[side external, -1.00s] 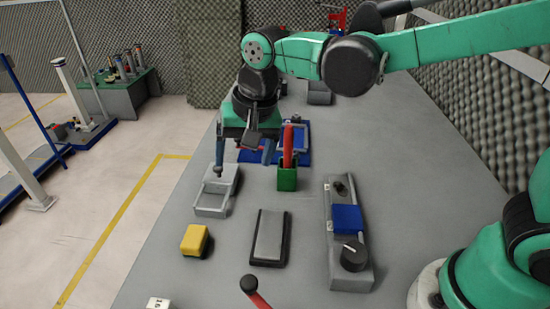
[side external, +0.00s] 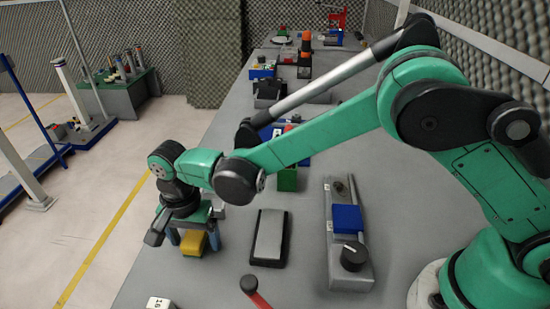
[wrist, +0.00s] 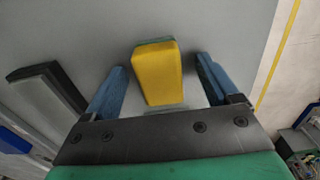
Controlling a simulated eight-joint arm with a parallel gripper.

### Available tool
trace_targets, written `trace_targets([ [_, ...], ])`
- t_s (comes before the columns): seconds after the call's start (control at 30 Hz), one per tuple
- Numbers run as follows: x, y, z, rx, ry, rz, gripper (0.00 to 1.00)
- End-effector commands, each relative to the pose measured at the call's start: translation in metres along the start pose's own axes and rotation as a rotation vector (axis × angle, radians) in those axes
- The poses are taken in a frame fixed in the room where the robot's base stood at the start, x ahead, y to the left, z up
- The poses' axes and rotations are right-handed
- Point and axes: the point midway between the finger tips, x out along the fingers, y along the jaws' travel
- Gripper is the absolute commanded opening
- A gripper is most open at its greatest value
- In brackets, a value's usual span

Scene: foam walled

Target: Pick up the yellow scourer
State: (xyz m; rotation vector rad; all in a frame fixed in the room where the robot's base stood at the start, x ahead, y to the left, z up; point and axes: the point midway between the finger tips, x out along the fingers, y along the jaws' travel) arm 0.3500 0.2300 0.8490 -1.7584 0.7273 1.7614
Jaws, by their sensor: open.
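The yellow scourer (side external: 193,243) is a yellow block with a dark green layer, lying on the grey table near its left edge. In the wrist view the scourer (wrist: 157,76) lies between my gripper's two blue fingers, with a gap on each side. My gripper (side external: 192,240) is open, pointing down over the scourer. In the wrist view my gripper (wrist: 163,85) holds nothing. In the side view the upper part of the scourer is hidden by my gripper.
A grey block on a black base (side external: 269,238) lies to the right of the scourer. A grey unit with a blue block and black knob (side external: 348,240) is further right. A green box (side external: 287,180) stands behind. A red-handled item (side external: 258,295) is in front.

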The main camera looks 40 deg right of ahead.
Motion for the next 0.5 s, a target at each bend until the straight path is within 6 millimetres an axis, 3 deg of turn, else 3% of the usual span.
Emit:
trace_targets([
  [0.23, 0.0011, 0.0001, -0.0002, 0.0, 0.0, 0.0, 0.79],
  [0.5, 0.0009, 0.0001, -0.0002, 0.0, 0.0, 0.0, 0.02],
])
